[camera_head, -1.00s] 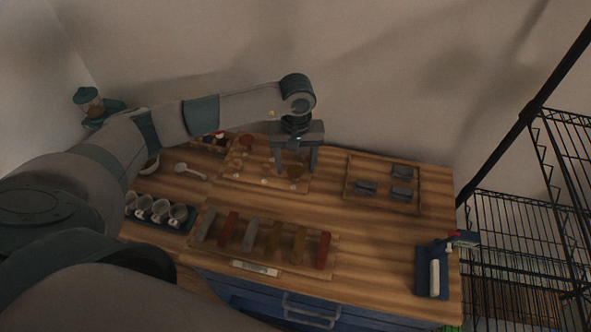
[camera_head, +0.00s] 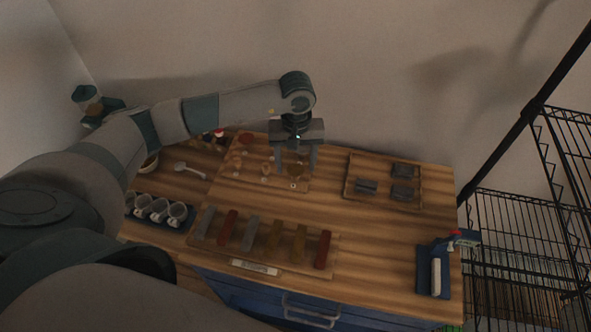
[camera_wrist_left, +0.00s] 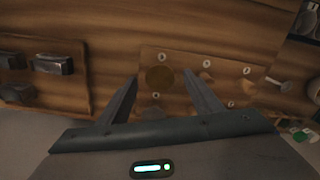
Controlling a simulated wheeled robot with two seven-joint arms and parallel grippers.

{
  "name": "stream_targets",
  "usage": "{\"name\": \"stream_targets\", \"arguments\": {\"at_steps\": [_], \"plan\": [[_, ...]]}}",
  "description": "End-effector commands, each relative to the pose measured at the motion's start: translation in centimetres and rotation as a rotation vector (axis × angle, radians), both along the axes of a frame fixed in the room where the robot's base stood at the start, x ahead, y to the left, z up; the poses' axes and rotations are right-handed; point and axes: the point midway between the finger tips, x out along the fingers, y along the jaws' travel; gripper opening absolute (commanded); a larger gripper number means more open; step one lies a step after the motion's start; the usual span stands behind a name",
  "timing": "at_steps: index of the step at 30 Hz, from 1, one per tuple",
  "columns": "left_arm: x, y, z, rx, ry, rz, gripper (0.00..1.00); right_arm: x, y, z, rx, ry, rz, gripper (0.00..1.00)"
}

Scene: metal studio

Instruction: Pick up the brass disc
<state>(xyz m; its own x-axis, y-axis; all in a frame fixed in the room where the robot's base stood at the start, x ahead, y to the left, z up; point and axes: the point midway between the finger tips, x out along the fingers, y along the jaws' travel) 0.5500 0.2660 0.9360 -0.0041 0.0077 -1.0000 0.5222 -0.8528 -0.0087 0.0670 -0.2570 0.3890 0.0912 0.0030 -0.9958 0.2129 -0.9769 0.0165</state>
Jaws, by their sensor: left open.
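The brass disc (camera_head: 295,170) lies on a wooden board (camera_head: 229,180) at the back of the bench, between the fingers of my left gripper (camera_head: 297,170) as the head view shows it. In the left wrist view the round, dull brass disc (camera_wrist_left: 159,77) lies between and ahead of the two spread fingertips, nearer the left one. My left gripper (camera_wrist_left: 162,78) is open and empty, pointing down over the board. Whether the fingertips are level with the disc I cannot tell. My right gripper is not in view.
A tray with dark blocks (camera_head: 348,192) stands to the right. A board with several coloured bars (camera_head: 274,236) lies in front. Cups (camera_head: 158,209), a spoon (camera_head: 190,170) and a blue stand (camera_head: 424,270) are around it. The bench's right middle is clear.

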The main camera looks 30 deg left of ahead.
Motion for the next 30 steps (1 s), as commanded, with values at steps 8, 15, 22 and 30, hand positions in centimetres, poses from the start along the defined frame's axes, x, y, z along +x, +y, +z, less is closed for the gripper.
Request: {"name": "stream_targets", "arguments": {"at_steps": [8, 15, 22, 30], "plan": [[-0.01, 0.01, -0.19, 0.000, 0.000, 0.000, 0.59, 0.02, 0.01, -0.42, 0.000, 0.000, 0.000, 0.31], [-0.03, 0.01, -0.25, 0.001, 0.001, 0.000, 0.59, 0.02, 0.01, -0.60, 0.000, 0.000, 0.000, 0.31], [-0.03, 0.01, -0.23, 0.000, 0.001, 0.000, 0.59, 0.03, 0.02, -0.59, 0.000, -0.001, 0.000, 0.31], [-0.03, 0.01, -0.23, -0.001, 0.001, 0.000, 0.15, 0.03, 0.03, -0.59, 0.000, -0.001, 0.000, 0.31]]}}
